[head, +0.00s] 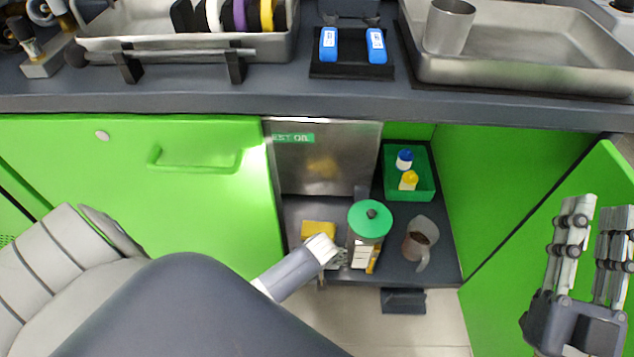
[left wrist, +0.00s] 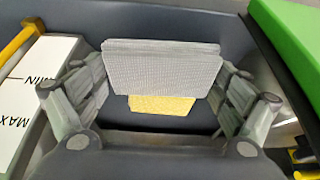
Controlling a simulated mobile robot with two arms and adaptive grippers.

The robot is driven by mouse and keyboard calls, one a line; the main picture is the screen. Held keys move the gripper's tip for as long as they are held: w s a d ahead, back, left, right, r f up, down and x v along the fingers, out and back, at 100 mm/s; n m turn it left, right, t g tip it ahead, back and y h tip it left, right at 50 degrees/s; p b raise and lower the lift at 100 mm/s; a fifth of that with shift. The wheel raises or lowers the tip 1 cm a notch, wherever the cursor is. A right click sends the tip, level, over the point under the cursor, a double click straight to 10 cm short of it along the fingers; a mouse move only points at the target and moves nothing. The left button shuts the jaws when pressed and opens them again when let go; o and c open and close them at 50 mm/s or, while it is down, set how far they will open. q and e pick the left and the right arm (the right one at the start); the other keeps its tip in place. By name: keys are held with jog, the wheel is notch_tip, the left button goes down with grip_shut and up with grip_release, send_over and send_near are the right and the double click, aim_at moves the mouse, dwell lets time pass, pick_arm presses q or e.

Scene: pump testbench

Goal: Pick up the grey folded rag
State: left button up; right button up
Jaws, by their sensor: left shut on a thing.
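The grey folded rag (left wrist: 162,68) is a pale, textured, layered pad. In the left wrist view it sits between the two fingers of my left gripper (left wrist: 160,88), which is shut on it. In the head view my left gripper (head: 336,257) reaches into the open cabinet, left of a clear container with a green lid (head: 371,219); the rag is hard to make out there. A yellow sponge or cloth (left wrist: 162,105) lies just behind the rag, also visible in the head view (head: 318,230). My right gripper (head: 600,212) is empty, fingers apart, at the right.
A jug with dark contents (head: 418,245) stands right of the lidded container. Behind is a green bin (head: 424,188) with small bottles. A green door (head: 140,190) is at left, another open door (head: 600,180) at right. The bench edge (head: 330,106) overhangs the cabinet.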

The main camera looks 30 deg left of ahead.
pick_arm(q)
jog(key=s+d+r+p, duration=0.1)
jog(key=s+d+p, duration=0.2)
jog(key=d, duration=0.9)
jog(key=s, duration=0.3)
jog(key=shift+s+d+r, duration=0.15)
jog(key=shift+d+r, duration=0.05)
jog(key=shift+d, duration=0.2)
pick_arm(e)
notch_tip(320, 180, down, 15)
jog(key=w+d+g+h, duration=0.1)
jog(key=g+h, duration=0.2)
jog(key=g, duration=0.5)
jog(key=shift+w+d+g, duration=0.3)
jog(key=shift+d, duration=0.05)
jog(key=shift+r, duration=0.1)
pick_arm(q)
jog(key=shift+o, duration=0.6)
jog(key=shift+f, duration=0.1)
jog(key=shift+c, duration=0.2)
